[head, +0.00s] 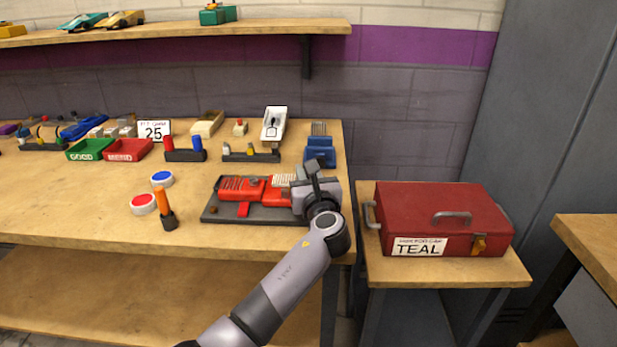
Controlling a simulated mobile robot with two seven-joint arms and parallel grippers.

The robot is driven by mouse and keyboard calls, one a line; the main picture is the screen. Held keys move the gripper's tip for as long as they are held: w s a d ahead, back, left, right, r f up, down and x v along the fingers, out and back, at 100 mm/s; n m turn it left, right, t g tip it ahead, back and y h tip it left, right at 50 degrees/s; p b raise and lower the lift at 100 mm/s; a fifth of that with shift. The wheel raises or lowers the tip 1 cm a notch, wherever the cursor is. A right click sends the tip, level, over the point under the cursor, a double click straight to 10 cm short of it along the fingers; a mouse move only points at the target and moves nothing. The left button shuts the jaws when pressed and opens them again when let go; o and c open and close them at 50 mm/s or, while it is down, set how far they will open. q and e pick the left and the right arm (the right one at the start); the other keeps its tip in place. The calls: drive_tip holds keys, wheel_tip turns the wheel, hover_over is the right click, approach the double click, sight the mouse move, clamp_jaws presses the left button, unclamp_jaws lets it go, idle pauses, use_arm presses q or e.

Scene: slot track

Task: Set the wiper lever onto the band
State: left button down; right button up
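A red slot-car controller (240,188) lies on a dark tray (215,215) near the right end of the workbench. A pale ribbed piece (284,179), which looks like the band, sits at its right part. A small red piece (243,209) sticks out on its near side. I cannot clearly make out the wiper lever; my gripper may hide it.
Green (90,150) and red (128,150) bins and a blue block (320,150) stand behind. A red toolbox (440,210) fills the side table.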

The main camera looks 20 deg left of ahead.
idle(0.3)
use_arm(q)
drive_tip(key=c, duration=1)
unclamp_jaws()
drive_tip(key=shift+c, duration=0.2)
drive_tip(key=shift+s, duration=0.1)
drive_tip(key=shift+p+v, duration=0.5)
drive_tip(key=shift+v, duration=2.95)
